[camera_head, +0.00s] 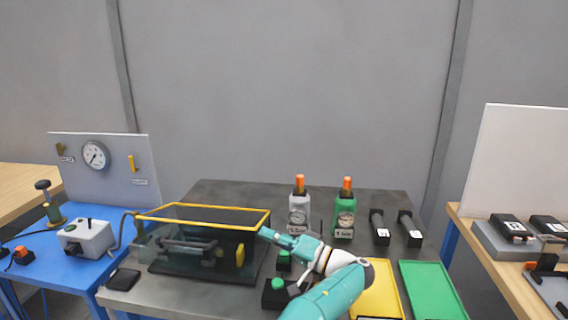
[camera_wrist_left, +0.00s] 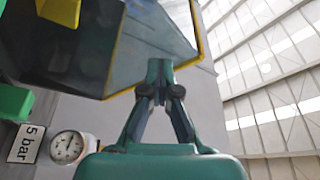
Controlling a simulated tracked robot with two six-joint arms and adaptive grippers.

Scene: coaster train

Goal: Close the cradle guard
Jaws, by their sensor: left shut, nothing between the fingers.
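The cradle guard (camera_head: 205,224) is a clear panelled cover with a yellow-edged frame, over a dark cradle (camera_head: 190,252) on the grey table. The yellow rim stands above the cradle; I cannot tell how far the guard is from shut. My left gripper (camera_head: 264,233) is shut and empty, its tips at the right end of the yellow rim. In the left wrist view the shut fingertips (camera_wrist_left: 160,66) overlap a clear panel (camera_wrist_left: 150,45) near its yellow edge; I cannot tell whether they touch. My right gripper is not in view.
Two bottles with gauges, one grey (camera_head: 299,212) and one green (camera_head: 345,215), stand behind my arm. Black-handled tools (camera_head: 380,228) stand right of them. A yellow tray (camera_head: 378,290) and a green tray (camera_head: 432,290) lie at the front right. A grey control box (camera_head: 87,238) sits on the blue table.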

